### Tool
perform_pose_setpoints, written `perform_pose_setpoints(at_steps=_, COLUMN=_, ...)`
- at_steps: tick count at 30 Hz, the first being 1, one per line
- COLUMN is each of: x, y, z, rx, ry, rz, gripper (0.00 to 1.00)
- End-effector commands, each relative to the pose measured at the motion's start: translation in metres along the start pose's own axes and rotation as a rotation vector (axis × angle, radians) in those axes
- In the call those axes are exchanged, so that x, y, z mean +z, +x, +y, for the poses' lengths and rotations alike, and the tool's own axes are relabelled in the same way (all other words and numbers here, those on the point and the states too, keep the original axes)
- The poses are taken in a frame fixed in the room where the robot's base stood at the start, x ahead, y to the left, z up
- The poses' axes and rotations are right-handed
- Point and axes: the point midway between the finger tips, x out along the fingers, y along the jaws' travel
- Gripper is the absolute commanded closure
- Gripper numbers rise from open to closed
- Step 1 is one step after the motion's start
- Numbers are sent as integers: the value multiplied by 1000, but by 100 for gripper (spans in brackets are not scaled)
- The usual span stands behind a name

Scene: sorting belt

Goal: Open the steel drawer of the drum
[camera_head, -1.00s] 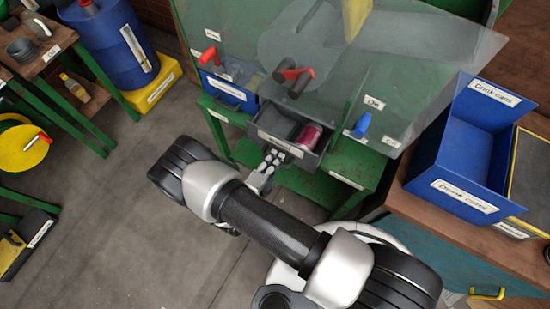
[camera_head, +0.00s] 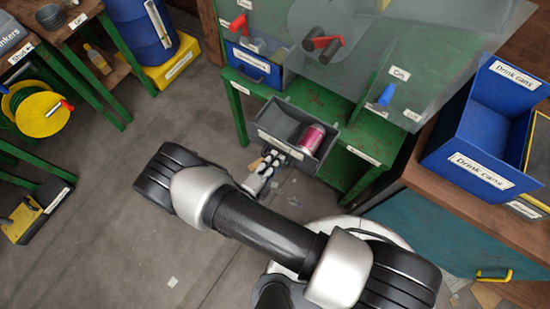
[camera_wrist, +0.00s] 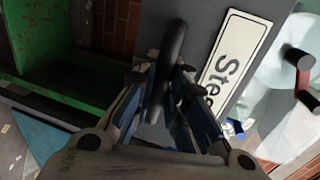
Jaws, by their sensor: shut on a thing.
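The steel drawer (camera_head: 274,124) of the drum stands pulled out from the green machine frame in the head view, with a red can (camera_head: 311,139) lying inside it. My gripper (camera_head: 271,160) is at the drawer's front, shut on its handle. In the wrist view my gripper's fingers (camera_wrist: 172,95) close around the dark handle (camera_wrist: 172,55), beside a label (camera_wrist: 235,62) partly reading "Stee". The fingers partly hide the handle and the label.
A blue drawer (camera_head: 252,67) sits left of the steel drawer. A blue bin labelled "Drink cans" (camera_head: 478,168) stands on the bench at right. A clear guard (camera_head: 420,45) hangs over the machine. Open floor (camera_head: 130,225) lies to the left.

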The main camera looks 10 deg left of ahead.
Motion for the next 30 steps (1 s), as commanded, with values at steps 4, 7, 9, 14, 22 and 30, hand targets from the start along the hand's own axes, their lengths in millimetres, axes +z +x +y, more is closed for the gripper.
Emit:
perform_pose_setpoints(at_steps=4, x=1, y=0, z=-1, rx=-3, ry=1, rz=-1, gripper=100)
perform_pose_setpoints(at_steps=7, x=1, y=0, z=-2, rx=-4, ry=1, rz=-1, gripper=85)
perform_pose_setpoints(at_steps=9, x=1, y=0, z=-2, rx=-3, ry=1, rz=-1, gripper=80)
perform_pose_setpoints(at_steps=14, x=0, y=0, z=-1, rx=-2, ry=1, rz=-1, gripper=79)
perform_pose_setpoints(at_steps=22, x=1, y=-8, z=-1, rx=-1, ry=1, rz=-2, gripper=79)
perform_pose_setpoints(at_steps=30, x=2, y=-61, z=-1, rx=-2, ry=2, rz=-8, gripper=79)
